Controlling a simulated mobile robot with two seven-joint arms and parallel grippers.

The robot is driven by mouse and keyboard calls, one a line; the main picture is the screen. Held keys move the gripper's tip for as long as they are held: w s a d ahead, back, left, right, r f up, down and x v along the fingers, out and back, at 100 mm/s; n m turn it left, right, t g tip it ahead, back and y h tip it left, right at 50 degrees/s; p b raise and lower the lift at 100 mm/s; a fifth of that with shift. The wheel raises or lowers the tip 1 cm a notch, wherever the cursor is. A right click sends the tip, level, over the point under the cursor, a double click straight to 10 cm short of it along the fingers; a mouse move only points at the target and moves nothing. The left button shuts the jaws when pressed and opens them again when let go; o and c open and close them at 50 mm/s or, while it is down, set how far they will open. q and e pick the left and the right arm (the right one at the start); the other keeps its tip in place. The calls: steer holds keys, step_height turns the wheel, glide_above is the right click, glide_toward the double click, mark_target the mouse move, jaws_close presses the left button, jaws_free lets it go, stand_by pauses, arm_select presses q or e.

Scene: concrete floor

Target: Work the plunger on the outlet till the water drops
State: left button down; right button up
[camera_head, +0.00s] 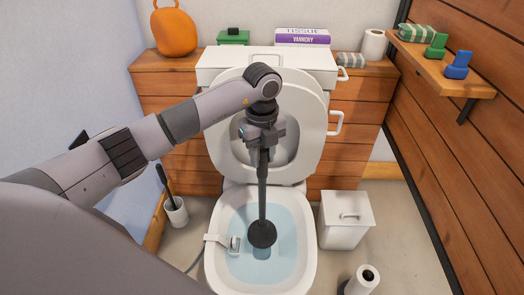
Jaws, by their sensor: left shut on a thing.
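The plunger (262,205) is dark with a long thin handle and a round dark cup. My left gripper (261,148) is shut on the top of its handle and holds it upright over the toilet bowl (309,262). The cup is over the light blue water (285,225) in the bowl, with a darker blue patch just below it. The outlet is not clearly visible; I cannot tell whether the cup touches it. The toilet lid (315,110) is raised behind my arm. My right gripper is not in view.
A white device (234,243) with a hose sits on the bowl's left rim. A toilet brush holder (176,212) stands left, a white bin (345,222) right, and a paper roll stand (362,280) front right. A wooden shelf (440,68) juts from the right wall.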

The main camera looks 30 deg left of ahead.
mark_target(262, 179)
arm_select(q)
step_height(262, 179, down, 7)
steer(key=b, duration=0.3)
steer(key=shift+f+b, duration=0.15)
steer(key=shift+b, duration=0.25)
steer(key=shift+f+b, duration=0.65)
steer(key=shift+f, duration=0.6)
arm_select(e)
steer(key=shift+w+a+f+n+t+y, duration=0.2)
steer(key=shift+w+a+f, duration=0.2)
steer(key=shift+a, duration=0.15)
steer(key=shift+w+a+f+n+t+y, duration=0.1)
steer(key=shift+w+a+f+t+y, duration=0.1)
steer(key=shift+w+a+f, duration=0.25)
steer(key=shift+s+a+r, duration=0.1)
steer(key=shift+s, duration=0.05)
arm_select(q)
steer(key=shift+f, duration=0.25)
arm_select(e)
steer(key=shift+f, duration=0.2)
arm_select(q)
steer(key=shift+f+b, duration=0.3)
steer(key=shift+f, duration=0.05)
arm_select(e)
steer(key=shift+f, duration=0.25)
arm_select(q)
steer(key=shift+f, duration=0.15)
